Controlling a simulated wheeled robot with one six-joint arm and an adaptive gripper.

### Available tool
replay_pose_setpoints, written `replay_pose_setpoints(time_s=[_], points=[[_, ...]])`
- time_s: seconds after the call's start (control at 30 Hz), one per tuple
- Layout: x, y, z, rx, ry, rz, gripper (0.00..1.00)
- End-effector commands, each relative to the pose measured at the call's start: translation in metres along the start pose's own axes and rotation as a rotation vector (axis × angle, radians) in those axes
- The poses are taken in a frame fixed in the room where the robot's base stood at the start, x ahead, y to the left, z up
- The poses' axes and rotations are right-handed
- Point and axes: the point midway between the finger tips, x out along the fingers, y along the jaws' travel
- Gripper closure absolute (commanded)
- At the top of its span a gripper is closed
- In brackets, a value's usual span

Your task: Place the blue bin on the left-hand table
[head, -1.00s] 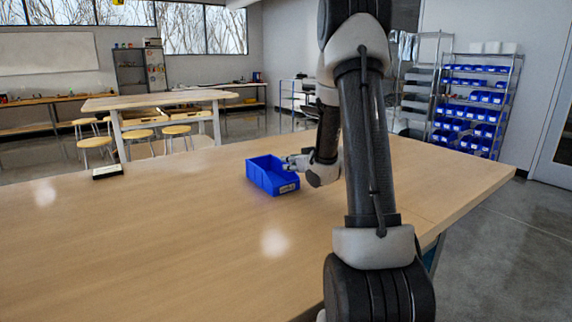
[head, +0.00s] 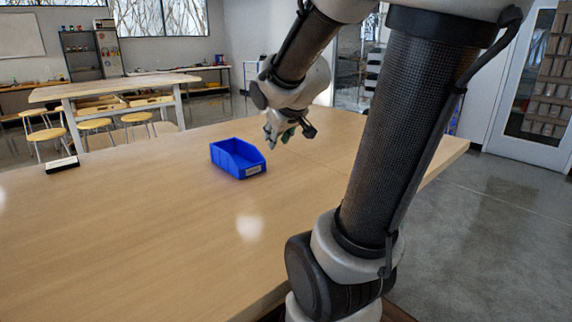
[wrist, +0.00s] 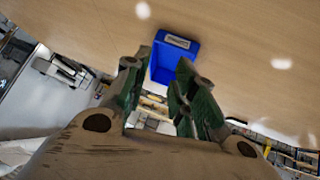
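The blue bin (head: 238,159) stands upright on the near wooden table (head: 130,215), its labelled end facing right and toward me. It looks empty in the head view. My gripper (head: 284,134) is raised above the table, to the right of the bin and apart from it. In the wrist view the bin (wrist: 175,58) shows beyond my two fingers (wrist: 158,95), which are spread with nothing between them. Another wooden-topped table (head: 110,86) stands farther back at the left.
A small dark-and-white block (head: 62,165) lies near the far left edge of the near table. Yellow-topped stools (head: 137,117) stand by the back table. The near table's left and front are clear. Open floor (head: 480,240) lies to the right.

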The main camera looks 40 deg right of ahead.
Motion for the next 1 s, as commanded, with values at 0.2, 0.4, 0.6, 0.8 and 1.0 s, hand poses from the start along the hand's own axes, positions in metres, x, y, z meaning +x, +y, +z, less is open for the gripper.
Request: replay_pose_setpoints(time_s=[0.2,0.4,0.6,0.8,1.0], points=[[-0.087,-0.05,0.068,0.011,-0.223,-0.113,0.73],[-0.129,-0.076,0.113,-0.009,-0.349,-0.209,0.73],[-0.136,-0.079,0.121,-0.014,-0.374,-0.226,0.73],[-0.135,-0.079,0.12,-0.014,-0.373,-0.224,0.73],[-0.135,-0.079,0.12,-0.014,-0.372,-0.223,0.73]])
